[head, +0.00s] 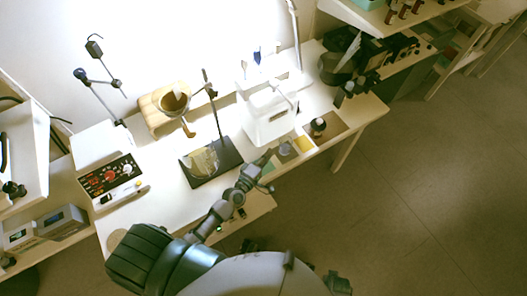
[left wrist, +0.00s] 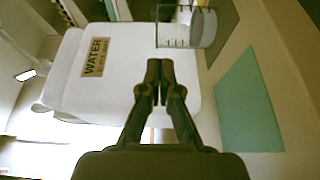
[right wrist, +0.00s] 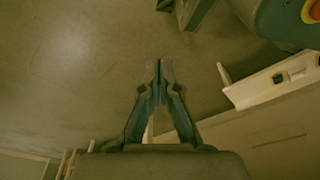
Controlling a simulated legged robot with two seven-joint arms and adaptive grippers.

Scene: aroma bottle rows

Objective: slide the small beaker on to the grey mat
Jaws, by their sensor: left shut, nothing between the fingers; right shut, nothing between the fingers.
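The small clear beaker (left wrist: 187,28) with printed marks shows at the top of the left wrist view. Its base overlaps the near edge of the grey mat (left wrist: 222,38); I cannot tell how much of it rests on the mat. My left gripper (left wrist: 160,64) is shut and empty, its tips just short of the beaker with a small gap in the picture. In the head view my left gripper (head: 264,162) is at the table's front edge, by the mats. My right gripper (right wrist: 159,62) is shut and empty, over bare floor.
A white water jug (head: 267,118) stands close behind the left gripper. A green mat (left wrist: 248,104) lies nearer me. A black stand base (head: 228,155) is to the left.

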